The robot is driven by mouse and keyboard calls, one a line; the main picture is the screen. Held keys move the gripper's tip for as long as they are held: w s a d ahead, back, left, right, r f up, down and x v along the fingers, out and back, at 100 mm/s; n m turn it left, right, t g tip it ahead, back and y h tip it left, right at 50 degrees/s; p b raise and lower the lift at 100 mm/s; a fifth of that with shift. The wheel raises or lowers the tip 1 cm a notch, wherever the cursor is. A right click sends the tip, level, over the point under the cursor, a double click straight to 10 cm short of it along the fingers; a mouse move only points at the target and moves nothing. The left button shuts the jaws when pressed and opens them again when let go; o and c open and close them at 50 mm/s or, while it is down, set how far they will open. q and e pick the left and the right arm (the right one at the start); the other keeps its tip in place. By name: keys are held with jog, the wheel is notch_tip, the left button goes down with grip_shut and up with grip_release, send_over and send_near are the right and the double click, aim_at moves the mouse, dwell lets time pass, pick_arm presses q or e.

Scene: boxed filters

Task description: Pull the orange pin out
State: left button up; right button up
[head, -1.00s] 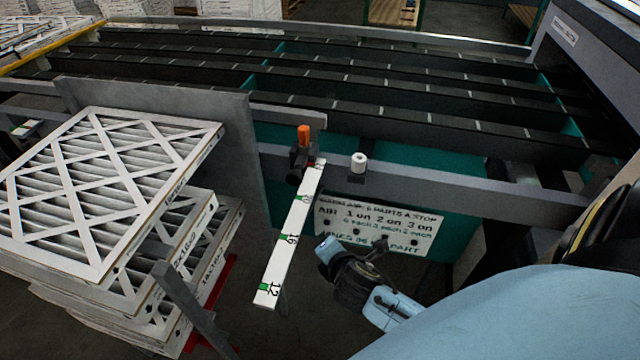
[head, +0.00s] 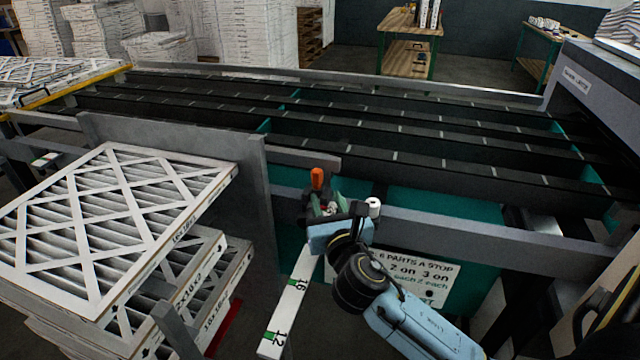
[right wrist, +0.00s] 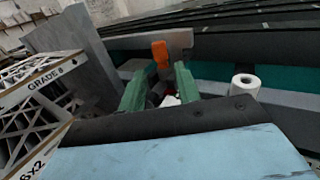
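The orange pin (head: 317,179) stands upright at the upper end of the white measuring strip (head: 288,312), by the frame rail. My right gripper (head: 326,204) is just in front of it and slightly below its top. In the right wrist view the two green fingers (right wrist: 160,92) are spread apart. The orange pin (right wrist: 160,54) shows beyond and between them, with its lower part hidden. I cannot tell whether either finger touches it. My left gripper is not in view.
A white roll-like cylinder (head: 373,206) stands on the rail (head: 450,227) just right of my gripper. Stacked filters (head: 110,235) and a grey upright panel (head: 190,155) are on the left. A white sign (head: 400,275) hangs below the rail, partly behind my arm.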

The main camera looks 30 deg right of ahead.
aim_at(317, 170)
jog(key=b+x, duration=0.1)
jog(key=x, duration=0.7)
jog(key=shift+w+d, duration=0.15)
jog(key=shift+w, duration=0.2)
jog(key=shift+w+d, duration=0.15)
jog(key=shift+w, duration=0.2)
grip_shut()
pick_arm(q)
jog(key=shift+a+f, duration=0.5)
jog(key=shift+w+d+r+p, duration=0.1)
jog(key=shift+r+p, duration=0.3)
jog(key=shift+p, duration=0.1)
pick_arm(e)
jog(key=shift+r, duration=0.35)
jog(key=shift+r, duration=0.1)
jog(key=shift+r+p, duration=0.75)
jog(key=shift+p, duration=0.2)
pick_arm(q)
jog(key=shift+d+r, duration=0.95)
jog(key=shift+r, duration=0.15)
pick_arm(e)
jog(key=shift+r, duration=0.1)
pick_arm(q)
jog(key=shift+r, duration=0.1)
pick_arm(e)
jog(key=shift+r, duration=0.1)
